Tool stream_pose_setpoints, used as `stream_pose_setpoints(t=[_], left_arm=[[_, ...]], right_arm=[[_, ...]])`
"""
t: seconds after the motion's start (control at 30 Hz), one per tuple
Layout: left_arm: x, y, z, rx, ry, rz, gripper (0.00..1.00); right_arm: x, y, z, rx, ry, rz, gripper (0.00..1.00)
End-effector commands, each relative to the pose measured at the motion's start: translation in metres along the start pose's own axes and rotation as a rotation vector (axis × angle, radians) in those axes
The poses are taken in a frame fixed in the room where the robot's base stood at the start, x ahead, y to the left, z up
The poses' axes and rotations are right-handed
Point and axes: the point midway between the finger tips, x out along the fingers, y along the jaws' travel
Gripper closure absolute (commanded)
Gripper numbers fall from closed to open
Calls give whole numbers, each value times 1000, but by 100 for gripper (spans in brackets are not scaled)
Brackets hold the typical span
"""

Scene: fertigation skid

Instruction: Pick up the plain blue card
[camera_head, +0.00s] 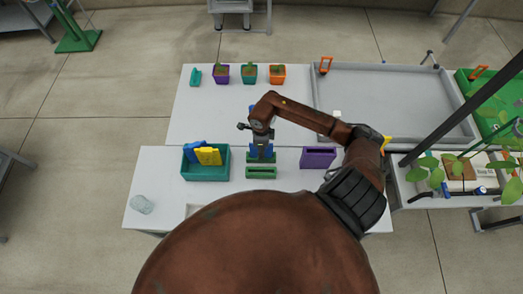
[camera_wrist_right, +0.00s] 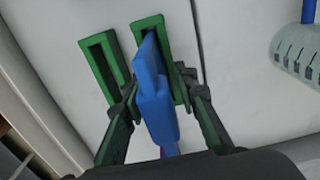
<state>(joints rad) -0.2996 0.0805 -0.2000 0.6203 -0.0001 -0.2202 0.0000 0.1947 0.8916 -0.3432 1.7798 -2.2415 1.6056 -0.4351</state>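A blue card (camera_wrist_right: 157,105) stands between the fingers of my right gripper (camera_wrist_right: 157,85) in the right wrist view. Its far end meets the slot of one green slotted holder (camera_wrist_right: 176,85). A second green holder (camera_wrist_right: 97,58) stands beside it, its slot empty. The fingers flank the card closely; whether both press on it is unclear. In the head view my right arm reaches over the table, its gripper (camera_head: 262,147) above the green holders (camera_head: 261,172) and partly hiding the card. Another blue card (camera_head: 194,148) is in a teal tray (camera_head: 205,176). My left gripper is out of view.
Yellow cards (camera_head: 208,156) share the teal tray. A purple holder (camera_head: 318,158) is to the right, a clear cup (camera_head: 142,204) at front left. Small pots (camera_head: 249,74) stand at the back, beside a large grey tray (camera_head: 390,68). The table's left back is clear.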

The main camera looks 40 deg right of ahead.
Motion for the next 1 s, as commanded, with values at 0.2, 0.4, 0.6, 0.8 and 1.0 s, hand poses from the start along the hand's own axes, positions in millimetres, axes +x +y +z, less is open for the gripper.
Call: stream_pose_setpoints(t=[0.2, 0.4, 0.6, 0.8, 1.0], left_arm=[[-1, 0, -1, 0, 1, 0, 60], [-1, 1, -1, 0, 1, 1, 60], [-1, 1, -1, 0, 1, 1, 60], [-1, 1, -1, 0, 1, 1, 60], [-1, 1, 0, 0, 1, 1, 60]], right_arm=[[10, 0, 0, -1, 0, -1, 72], [10, 0, 0, -1, 0, -1, 77], [10, 0, 0, -1, 0, -1, 91], [10, 0, 0, -1, 0, -1, 100], [10, 0, 0, -1, 0, -1, 100]])
